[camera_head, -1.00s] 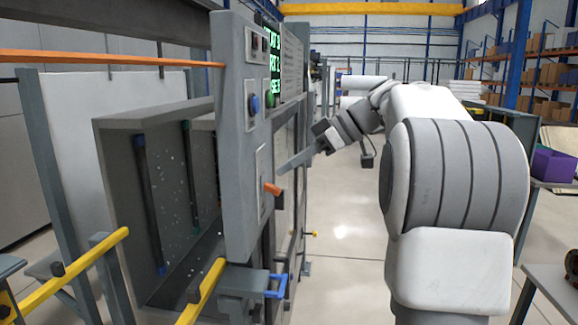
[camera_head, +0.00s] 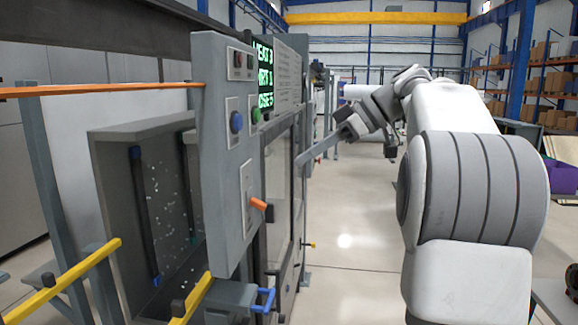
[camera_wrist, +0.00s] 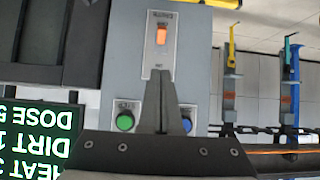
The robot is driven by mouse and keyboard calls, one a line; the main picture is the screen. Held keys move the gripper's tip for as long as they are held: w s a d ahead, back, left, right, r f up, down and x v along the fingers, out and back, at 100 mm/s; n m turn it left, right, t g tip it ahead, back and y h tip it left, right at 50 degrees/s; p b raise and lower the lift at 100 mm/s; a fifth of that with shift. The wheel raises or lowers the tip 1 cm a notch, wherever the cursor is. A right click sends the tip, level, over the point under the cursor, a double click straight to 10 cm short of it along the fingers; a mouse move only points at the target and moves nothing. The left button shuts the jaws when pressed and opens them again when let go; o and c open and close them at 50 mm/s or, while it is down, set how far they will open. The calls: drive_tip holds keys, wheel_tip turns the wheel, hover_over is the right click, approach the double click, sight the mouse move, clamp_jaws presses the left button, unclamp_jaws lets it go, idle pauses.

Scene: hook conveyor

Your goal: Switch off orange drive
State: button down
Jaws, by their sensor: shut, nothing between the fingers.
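The orange drive lever (camera_head: 258,204) sticks out from a pale plate on the side of the grey control panel (camera_head: 228,175). In the wrist view the orange lever (camera_wrist: 161,35) sits in the upper part of its plate; the small lettering is too blurred to read. My gripper (camera_head: 299,161) is shut and empty, right of and above the lever in the head view and apart from it. In the wrist view my gripper's fingertips (camera_wrist: 161,74) are together, pointing towards the plate's lower end, with the lever beyond them.
A blue button (camera_head: 236,122) and a green button (camera_head: 255,116) are above the lever on the panel. A green-lettered display (camera_head: 264,75) is beside them. Yellow bars (camera_head: 62,280) and a blue handle (camera_head: 265,299) stick out low. The floor (camera_head: 345,240) right of the panel is clear.

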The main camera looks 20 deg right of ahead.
drive_tip(key=shift+s+d+r, duration=0.25)
drive_tip(key=shift+s+d, duration=0.1)
drive_tip(key=shift+d, duration=0.2)
drive_tip(key=shift+s+d+r, duration=0.25)
drive_tip(key=shift+s+d, duration=0.15)
drive_tip(key=shift+d, duration=0.2)
drive_tip(key=shift+s+d+r, duration=0.25)
drive_tip(key=shift+s+d, duration=0.1)
drive_tip(key=shift+d, duration=0.2)
